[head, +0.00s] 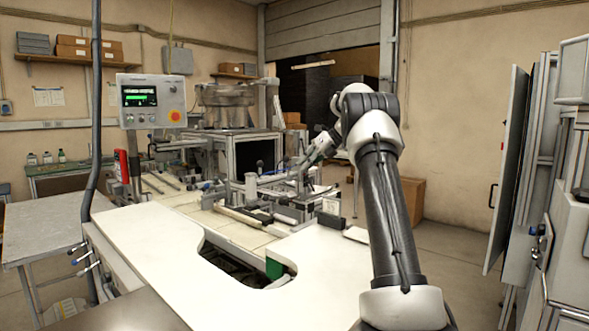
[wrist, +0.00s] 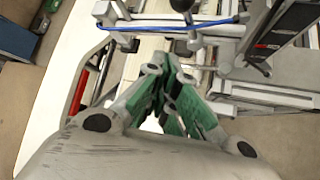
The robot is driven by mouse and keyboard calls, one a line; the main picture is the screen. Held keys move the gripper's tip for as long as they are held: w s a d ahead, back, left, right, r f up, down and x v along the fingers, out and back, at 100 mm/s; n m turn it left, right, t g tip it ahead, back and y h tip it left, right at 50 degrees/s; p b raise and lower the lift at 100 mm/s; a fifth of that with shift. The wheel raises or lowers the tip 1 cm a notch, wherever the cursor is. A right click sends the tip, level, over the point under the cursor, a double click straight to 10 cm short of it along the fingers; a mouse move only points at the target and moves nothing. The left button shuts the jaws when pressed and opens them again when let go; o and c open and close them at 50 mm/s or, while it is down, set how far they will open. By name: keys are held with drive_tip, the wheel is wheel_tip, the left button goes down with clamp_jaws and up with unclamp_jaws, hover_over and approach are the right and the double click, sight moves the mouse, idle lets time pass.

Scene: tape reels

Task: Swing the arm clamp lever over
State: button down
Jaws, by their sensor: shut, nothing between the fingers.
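My gripper (wrist: 166,80) shows in the wrist view with its green-padded fingers drawn together at the tips and nothing visible between them. It points down over the metal fixture (wrist: 245,90). A black knob-like part (wrist: 182,5) sits at the top edge, past the fingertips and apart from them. I cannot tell whether it is the arm clamp lever. In the head view my arm reaches over the bench to the machine (head: 240,188). The fingertips there are too small and cluttered to make out, and the lever cannot be picked out.
A blue cable (wrist: 150,27) crosses the fixture, and a dark bar (wrist: 285,22) rises at upper right. In the head view a control panel (head: 151,101) stands left of the machine. The white curved worktop (head: 150,240) in front is mostly clear. A cabinet door (head: 507,170) stands at right.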

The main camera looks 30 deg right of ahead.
sight(287, 167)
drive_tip(key=s+d+r, duration=0.2)
drive_tip(key=s+d, duration=0.2)
drive_tip(key=d, duration=0.1)
drive_tip(key=s+a+f+m+t+y, duration=0.2)
drive_tip(key=s+a+f+m+t, duration=0.1)
drive_tip(key=a+f+m+t, duration=0.3)
drive_tip(key=w+a+r+m+t, duration=0.1)
drive_tip(key=w+a+r, duration=0.1)
drive_tip(key=w, duration=1)
drive_tip(key=shift+a+r, duration=0.2)
drive_tip(key=shift+a, duration=0.55)
